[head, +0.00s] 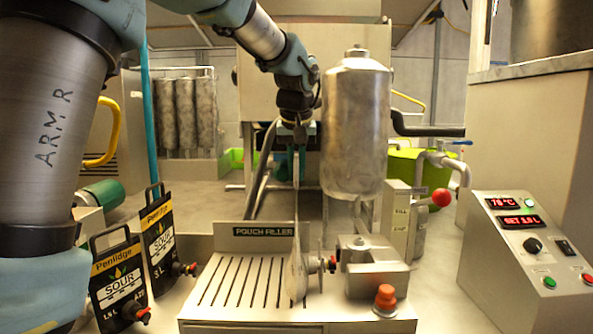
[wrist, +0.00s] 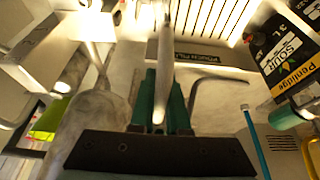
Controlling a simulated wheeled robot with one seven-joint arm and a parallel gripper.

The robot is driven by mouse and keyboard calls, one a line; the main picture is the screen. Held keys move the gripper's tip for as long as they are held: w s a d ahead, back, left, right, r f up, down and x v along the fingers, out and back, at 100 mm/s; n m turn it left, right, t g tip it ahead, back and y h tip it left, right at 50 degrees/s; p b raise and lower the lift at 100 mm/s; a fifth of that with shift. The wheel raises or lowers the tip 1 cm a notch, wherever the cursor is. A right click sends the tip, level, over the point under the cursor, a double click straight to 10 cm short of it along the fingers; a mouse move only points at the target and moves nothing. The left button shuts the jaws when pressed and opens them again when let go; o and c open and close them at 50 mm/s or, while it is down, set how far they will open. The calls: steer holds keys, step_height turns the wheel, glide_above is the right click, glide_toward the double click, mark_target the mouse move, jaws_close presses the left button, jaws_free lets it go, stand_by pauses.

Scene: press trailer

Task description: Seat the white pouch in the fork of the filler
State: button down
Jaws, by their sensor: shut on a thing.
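The white pouch (head: 297,272) hangs upright, seen almost edge-on, over the slatted tray of the filler (head: 225,318). My gripper (head: 298,140) is shut on its top edge. A tap with a dark red end (head: 327,264) sticks out to the right of the pouch, close to the metal block (head: 372,265) of the filler. The fork is not clearly visible, and I cannot tell whether the tap touches it. In the wrist view, the teal fingers of my gripper (wrist: 160,105) pinch the pale pouch (wrist: 166,50), which extends toward the slats.
Two black Penlidge pouches (head: 118,278) (head: 160,240) stand left of the tray. A steel tank (head: 356,125) rises behind the filler. A red button (head: 385,297) sits at the block's front. A control box (head: 530,255) stands at the right.

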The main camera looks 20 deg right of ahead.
steer(key=shift+f, duration=0.2)
steer(key=c, duration=0.8)
jaws_free()
